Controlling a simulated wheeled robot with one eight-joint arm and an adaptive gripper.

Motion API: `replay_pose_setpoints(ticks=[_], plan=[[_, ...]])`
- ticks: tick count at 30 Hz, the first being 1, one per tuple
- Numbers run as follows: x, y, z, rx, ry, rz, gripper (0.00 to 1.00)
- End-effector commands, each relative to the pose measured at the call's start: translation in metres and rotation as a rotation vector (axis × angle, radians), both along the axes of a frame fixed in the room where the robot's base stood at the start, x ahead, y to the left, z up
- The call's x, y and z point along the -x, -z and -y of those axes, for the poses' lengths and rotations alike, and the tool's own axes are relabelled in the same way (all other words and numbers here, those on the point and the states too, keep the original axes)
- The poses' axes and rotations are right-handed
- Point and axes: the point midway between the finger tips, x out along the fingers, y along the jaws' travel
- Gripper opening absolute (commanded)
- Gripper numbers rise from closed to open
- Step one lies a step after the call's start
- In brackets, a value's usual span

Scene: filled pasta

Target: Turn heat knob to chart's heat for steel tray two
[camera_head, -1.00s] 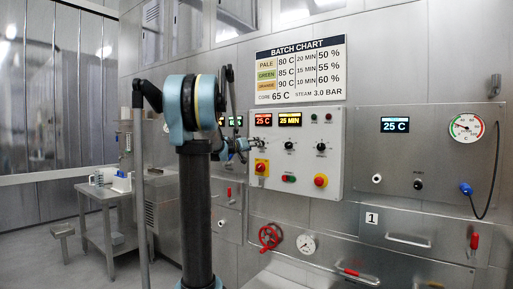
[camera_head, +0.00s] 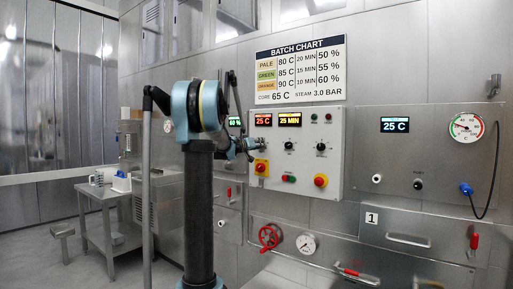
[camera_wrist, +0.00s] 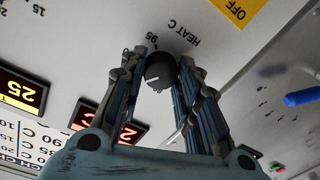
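The heat knob (camera_wrist: 160,72) is small, round and black, on the white control panel (camera_head: 334,185), with "HEAT C" and "95" printed beside it in the wrist view. My gripper (camera_wrist: 164,66) has one finger on either side of it; I cannot tell whether both fingers press on it. In the head view my gripper (camera_head: 258,144) is at the panel's left part and hides the knob. The red heat display (camera_head: 262,120) reads 25 C. The batch chart (camera_head: 301,70) lists pale 80 C, green 85 C and orange 90 C. No tray's contents show.
A yellow display (camera_head: 290,120) reads 25 MIN. Other black knobs (camera_head: 321,147), a red stop button (camera_head: 320,181) and a yellow-backed switch (camera_head: 261,167) are close by. A red valve wheel (camera_head: 269,236) is below. A steel table (camera_head: 100,190) stands left.

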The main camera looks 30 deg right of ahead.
Motion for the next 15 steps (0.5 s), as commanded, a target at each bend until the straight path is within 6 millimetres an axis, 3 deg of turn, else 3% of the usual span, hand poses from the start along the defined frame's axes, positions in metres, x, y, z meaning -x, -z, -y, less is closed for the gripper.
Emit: replay_pose_setpoints(ticks=[15], plan=[[-0.0026, 0.0003, -0.0012, 0.054, -0.004, -0.133, 0.06]])
